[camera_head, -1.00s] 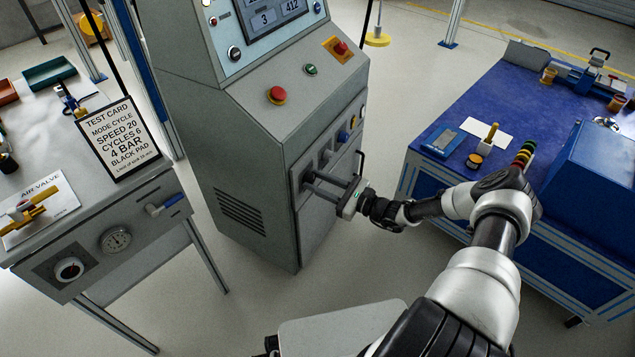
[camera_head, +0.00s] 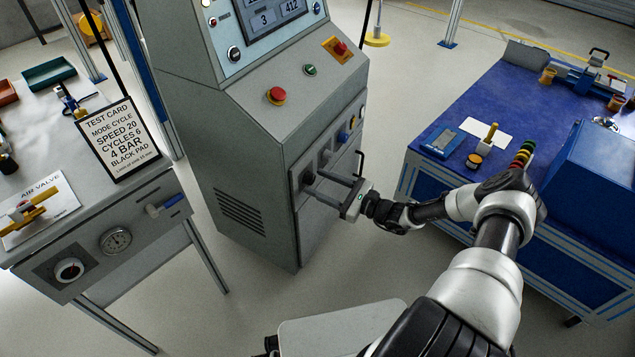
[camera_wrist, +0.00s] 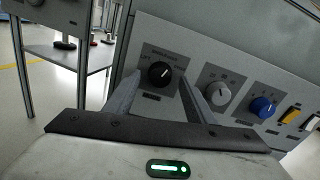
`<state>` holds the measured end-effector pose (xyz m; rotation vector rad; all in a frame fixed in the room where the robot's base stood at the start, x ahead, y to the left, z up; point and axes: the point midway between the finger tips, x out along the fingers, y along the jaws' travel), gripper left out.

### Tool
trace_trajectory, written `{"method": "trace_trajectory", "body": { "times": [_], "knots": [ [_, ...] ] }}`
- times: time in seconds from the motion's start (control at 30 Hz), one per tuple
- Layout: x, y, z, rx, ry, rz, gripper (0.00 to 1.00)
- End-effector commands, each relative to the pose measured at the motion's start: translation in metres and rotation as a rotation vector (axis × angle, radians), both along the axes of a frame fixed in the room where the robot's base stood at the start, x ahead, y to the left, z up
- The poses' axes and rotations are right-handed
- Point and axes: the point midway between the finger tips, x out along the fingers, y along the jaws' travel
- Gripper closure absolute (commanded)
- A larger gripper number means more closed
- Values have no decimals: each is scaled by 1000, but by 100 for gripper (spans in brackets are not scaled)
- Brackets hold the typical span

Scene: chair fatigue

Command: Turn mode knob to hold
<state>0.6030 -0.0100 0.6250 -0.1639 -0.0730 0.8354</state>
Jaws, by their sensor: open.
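The machine's side panel (camera_wrist: 237,60) carries a row of knobs. A black knob (camera_wrist: 160,74) with a white pointer mark sits on a dark label plate whose small lettering I cannot read for certain. To its right are a grey knob (camera_wrist: 217,92) and a blue knob (camera_wrist: 262,106). My gripper (camera_head: 312,182) is open at the panel. In the wrist view its fingers stand to either side of the black knob, and whether they touch it is unclear. In the head view the fingers partly hide the knob.
The machine cabinet (camera_head: 245,150) has a red button (camera_head: 276,95) and a green button (camera_head: 310,70) on top. A loop handle (camera_head: 361,162) stands near my gripper. A test card (camera_head: 118,138) stands on the left bench. A blue bench (camera_head: 480,110) is on the right. Floor between is clear.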

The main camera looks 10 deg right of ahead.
Motion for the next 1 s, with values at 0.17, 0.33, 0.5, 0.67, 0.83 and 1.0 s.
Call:
{"method": "trace_trajectory", "body": {
  "times": [0.17,0.33,0.5,0.67,0.83,1.0],
  "knots": [
    [-25,-30,2,-2,0,-4,50],
    [-54,-61,2,-1,1,-3,50],
    [-81,-91,1,-2,0,-2,50],
    [-98,-110,0,-3,0,-1,50],
    [-107,-119,1,-1,0,-1,50],
    [-109,-121,0,-1,1,0,50]
  ]
}}
